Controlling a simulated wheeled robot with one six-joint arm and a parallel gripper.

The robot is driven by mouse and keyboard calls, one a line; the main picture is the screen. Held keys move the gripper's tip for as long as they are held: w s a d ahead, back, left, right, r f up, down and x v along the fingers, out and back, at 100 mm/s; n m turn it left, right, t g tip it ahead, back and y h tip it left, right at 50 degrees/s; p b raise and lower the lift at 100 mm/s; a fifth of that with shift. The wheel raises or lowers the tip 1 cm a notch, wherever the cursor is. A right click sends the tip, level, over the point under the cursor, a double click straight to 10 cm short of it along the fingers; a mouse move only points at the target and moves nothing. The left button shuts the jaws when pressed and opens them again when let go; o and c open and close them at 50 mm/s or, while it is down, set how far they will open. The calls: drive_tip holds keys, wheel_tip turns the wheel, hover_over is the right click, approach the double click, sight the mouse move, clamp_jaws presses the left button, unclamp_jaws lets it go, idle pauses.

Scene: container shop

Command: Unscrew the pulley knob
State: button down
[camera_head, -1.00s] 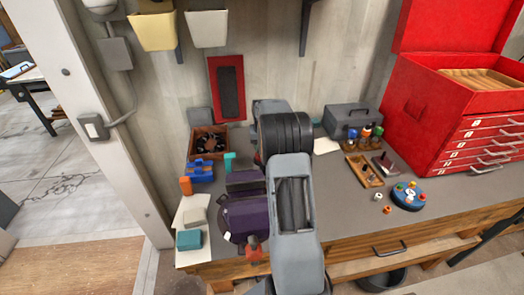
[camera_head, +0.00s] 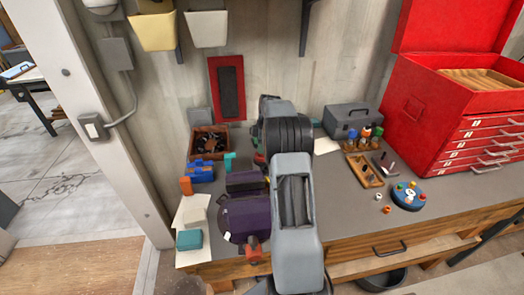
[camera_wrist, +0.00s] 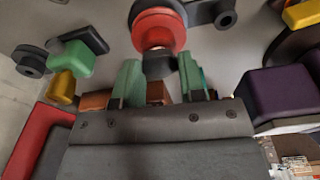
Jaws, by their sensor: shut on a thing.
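A purple machine (camera_head: 240,218) stands on the bench in the head view, just left of my arm. It has an orange-red knob (camera_head: 253,250) at its front.
A brown box of dark parts (camera_head: 196,144), a blue block (camera_head: 201,172) and a teal block (camera_head: 189,240) are on the left. A grey toolbox (camera_head: 352,120), a blue round holder (camera_head: 408,203) and a red tool chest (camera_head: 450,130) are on the right.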

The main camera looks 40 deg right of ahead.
drive_tip(key=shift+r+p, duration=1.75)
drive_tip(key=shift+r, duration=1)
